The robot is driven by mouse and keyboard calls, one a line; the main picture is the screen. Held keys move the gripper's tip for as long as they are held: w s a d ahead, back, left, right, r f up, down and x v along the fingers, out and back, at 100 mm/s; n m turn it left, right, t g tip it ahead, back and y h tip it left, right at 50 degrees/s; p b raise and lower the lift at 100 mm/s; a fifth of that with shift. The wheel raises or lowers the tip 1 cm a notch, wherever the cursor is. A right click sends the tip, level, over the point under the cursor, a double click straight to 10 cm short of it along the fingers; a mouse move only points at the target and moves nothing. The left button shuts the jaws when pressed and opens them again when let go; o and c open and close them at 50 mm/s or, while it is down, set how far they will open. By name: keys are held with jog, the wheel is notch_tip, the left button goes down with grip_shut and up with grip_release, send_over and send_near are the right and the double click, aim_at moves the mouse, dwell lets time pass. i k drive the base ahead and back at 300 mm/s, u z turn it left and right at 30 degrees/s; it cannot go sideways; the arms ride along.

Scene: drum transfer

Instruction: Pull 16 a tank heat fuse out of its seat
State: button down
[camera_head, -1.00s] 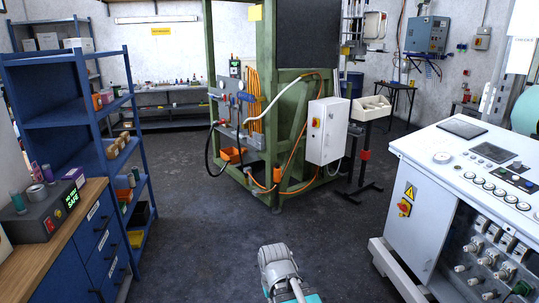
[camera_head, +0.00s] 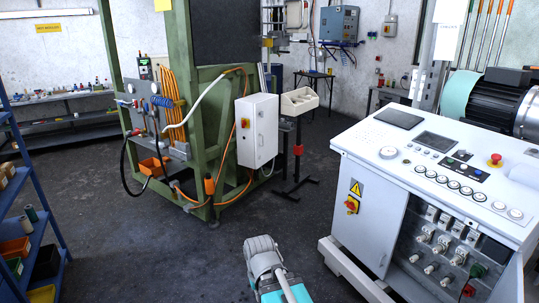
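A white control console (camera_head: 355,170) stands at the right. The lower part of its front is open and shows rows of white screw-type fuse holders (camera_head: 442,240) on a dark panel. Their labels are too small to read, so I cannot tell which one is the 16 A tank heat fuse. A green piece (camera_head: 478,270) and a red piece (camera_head: 468,290) sit low on the same panel. Part of my own arm, grey and teal, shows at the bottom middle. My gripper is not in view.
A green steel frame (camera_head: 190,100) with hoses and a white switch box (camera_head: 257,130) stands at centre left. Blue shelving (camera_head: 35,235) is at the left edge. The dark floor between is clear.

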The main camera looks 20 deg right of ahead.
aim_at(438, 248)
jog(key=z, duration=0.25)
jog(key=i, duration=0.65)
jog(key=z, duration=0.8)
jog(key=i, duration=0.55)
jog(key=z, duration=0.75)
jog(key=i, duration=0.5)
jog(key=z, duration=0.3)
jog(key=k, duration=0.9)
jog(key=z, duration=0.15)
jog(key=i, duration=0.2)
